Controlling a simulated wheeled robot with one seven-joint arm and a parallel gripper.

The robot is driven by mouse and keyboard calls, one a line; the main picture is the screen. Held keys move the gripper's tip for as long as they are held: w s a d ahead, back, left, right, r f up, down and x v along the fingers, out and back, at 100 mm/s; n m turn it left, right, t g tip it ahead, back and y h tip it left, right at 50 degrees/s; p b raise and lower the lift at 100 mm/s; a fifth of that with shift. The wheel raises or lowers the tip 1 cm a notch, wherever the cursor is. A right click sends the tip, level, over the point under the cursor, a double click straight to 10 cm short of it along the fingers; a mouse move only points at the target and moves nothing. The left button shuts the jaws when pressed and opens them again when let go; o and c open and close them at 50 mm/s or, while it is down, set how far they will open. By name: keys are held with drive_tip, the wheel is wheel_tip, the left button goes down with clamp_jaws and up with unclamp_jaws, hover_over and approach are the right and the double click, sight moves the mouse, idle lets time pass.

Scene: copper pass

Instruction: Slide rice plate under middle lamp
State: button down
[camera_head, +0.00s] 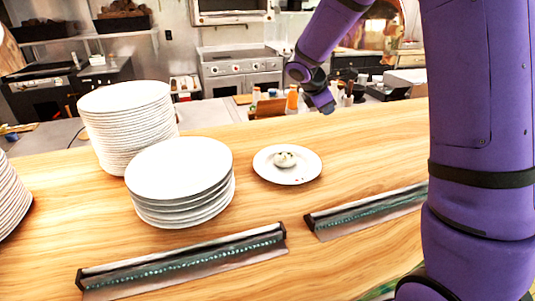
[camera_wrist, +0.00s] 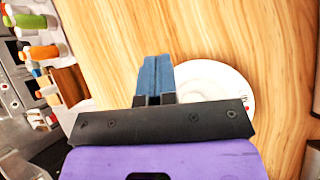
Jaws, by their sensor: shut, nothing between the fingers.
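The rice plate (camera_head: 264,167) is a small white plate with a pale mound of rice (camera_head: 285,159) and small red specks. It rests on the wooden counter, right of the plate stacks. My gripper (camera_head: 329,109) is above the counter's far side, beyond and to the right of the rice plate. In the wrist view my gripper (camera_wrist: 156,60) has its blue fingers pressed together, with nothing between them. The rice plate (camera_wrist: 243,90) shows behind the fingers there, partly hidden by them and the gripper body.
A low stack of white plates (camera_head: 182,170) stands left of the rice plate, with a tall stack (camera_head: 125,125) behind it. Two dark-edged metal rails (camera_head: 185,262) (camera_head: 375,208) lie toward the near edge. Bottles (camera_head: 292,99) stand beyond the counter. Wood around the rice plate is clear.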

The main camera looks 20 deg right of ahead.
drive_tip(key=w+d+f+n+h, duration=0.1)
drive_tip(key=w+d+f+n, duration=0.1)
drive_tip(key=w+f+n, duration=0.45)
drive_tip(key=m, duration=0.1)
hover_over(273, 157)
drive_tip(key=a, duration=0.3)
drive_tip(key=f, duration=0.1)
drive_tip(key=s+f, duration=0.1)
drive_tip(key=shift+d+f+h, duration=0.1)
drive_tip(key=shift+f+h, duration=0.2)
drive_tip(key=shift+f, duration=0.05)
wheel_tip(273, 157, down, 5)
drive_tip(key=shift+r, duration=0.15)
drive_tip(key=shift+w+f, duration=0.1)
drive_tip(key=shift+f, duration=0.1)
drive_tip(key=shift+d, duration=0.35)
